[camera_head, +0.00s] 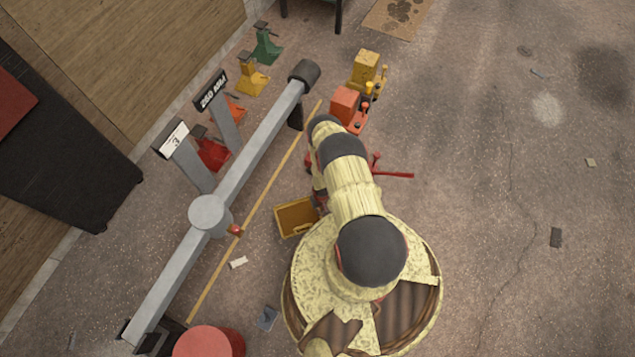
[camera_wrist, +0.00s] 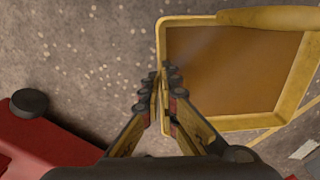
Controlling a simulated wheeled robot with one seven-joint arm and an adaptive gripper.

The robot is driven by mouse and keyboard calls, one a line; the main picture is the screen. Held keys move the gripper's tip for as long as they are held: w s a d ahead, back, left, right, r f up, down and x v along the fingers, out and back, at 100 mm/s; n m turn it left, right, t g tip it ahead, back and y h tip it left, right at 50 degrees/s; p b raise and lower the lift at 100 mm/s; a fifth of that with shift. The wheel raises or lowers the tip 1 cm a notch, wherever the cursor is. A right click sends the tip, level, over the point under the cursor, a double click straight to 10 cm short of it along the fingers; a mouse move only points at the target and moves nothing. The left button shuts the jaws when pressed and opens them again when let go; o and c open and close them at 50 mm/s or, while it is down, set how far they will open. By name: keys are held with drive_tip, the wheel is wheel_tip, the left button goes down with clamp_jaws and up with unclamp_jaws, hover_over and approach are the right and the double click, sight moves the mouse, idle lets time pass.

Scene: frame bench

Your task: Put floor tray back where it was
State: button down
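The floor tray (camera_head: 281,226) is a shallow, brown-floored box with a yellow rim, beside the arm in the head view. In the wrist view the tray (camera_wrist: 240,122) fills the upper right, with a thick rounded bar along its far edge. My gripper (camera_wrist: 168,82) has its fingers close together on either side of the tray's left wall, pinching it. In the head view my arm hides the gripper. I cannot tell whether the tray touches the floor.
A grey beam (camera_head: 255,140) on a post runs left of the yellow floor line (camera_head: 255,205). A red drum (camera_head: 208,342) stands at the bottom. Red equipment (camera_wrist: 40,145) lies close left of the gripper. Orange (camera_head: 345,103) and yellow (camera_head: 366,66) units stand beyond. Floor at right is mostly open.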

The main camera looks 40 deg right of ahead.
drive_tip(key=shift+w+f+b, duration=0.15)
drive_tip(key=shift+f+b, duration=0.55)
drive_tip(key=shift+f, duration=0.9)
drive_tip(key=shift+f, duration=0.15)
drive_tip(key=c, duration=2.1)
unclamp_jaws()
drive_tip(key=shift+o, duration=0.3)
